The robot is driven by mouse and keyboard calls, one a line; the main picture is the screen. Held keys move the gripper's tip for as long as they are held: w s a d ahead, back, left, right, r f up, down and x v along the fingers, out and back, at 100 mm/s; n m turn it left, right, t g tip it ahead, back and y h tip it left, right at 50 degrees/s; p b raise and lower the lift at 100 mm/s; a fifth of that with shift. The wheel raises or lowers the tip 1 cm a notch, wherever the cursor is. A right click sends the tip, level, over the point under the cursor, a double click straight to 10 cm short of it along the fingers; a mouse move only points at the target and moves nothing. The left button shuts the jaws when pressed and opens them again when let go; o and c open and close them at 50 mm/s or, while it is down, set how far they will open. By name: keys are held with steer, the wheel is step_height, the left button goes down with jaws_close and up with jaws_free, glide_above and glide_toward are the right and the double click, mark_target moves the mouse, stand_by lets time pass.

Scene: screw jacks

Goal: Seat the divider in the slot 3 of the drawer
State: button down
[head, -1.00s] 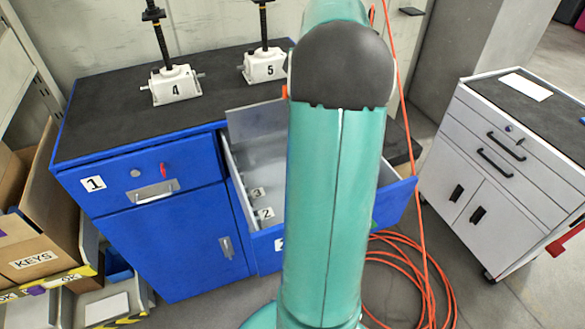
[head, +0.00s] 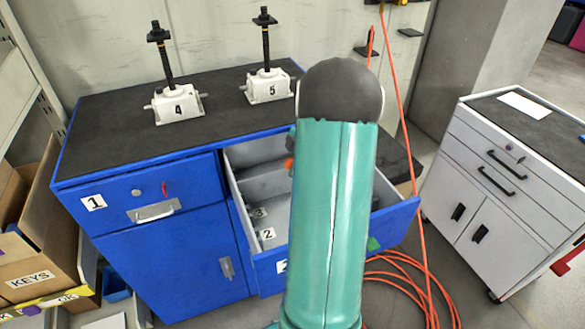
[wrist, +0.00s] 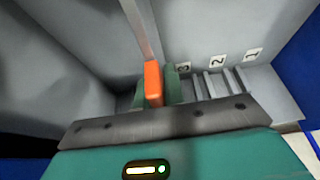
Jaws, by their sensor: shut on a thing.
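The divider is a thin grey plate (wrist: 143,28) with an orange grip (wrist: 153,82). In the wrist view my gripper (wrist: 154,92) is shut on the orange grip, a green finger on each side. In the head view the divider (head: 264,187) is down inside the open drawer (head: 325,235), near the slot labels, and my arm hides most of the gripper. The label for slot 3 (wrist: 183,67) is just right of the gripper, partly covered by a finger. The divider's lower edge is hidden, so I cannot tell whether it is in the slot.
Ribs for slots 1 and 2 (wrist: 212,84) stand right of the gripper. The blue cabinet (head: 165,250) carries screw jacks 4 (head: 178,107) and 5 (head: 268,87). A white cabinet (head: 500,190) stands right. Orange hose (head: 400,285) lies on the floor.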

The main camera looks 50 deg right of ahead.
steer(key=shift+f, duration=0.3)
steer(key=shift+f, duration=0.15)
steer(key=c, duration=1.5)
jaws_free()
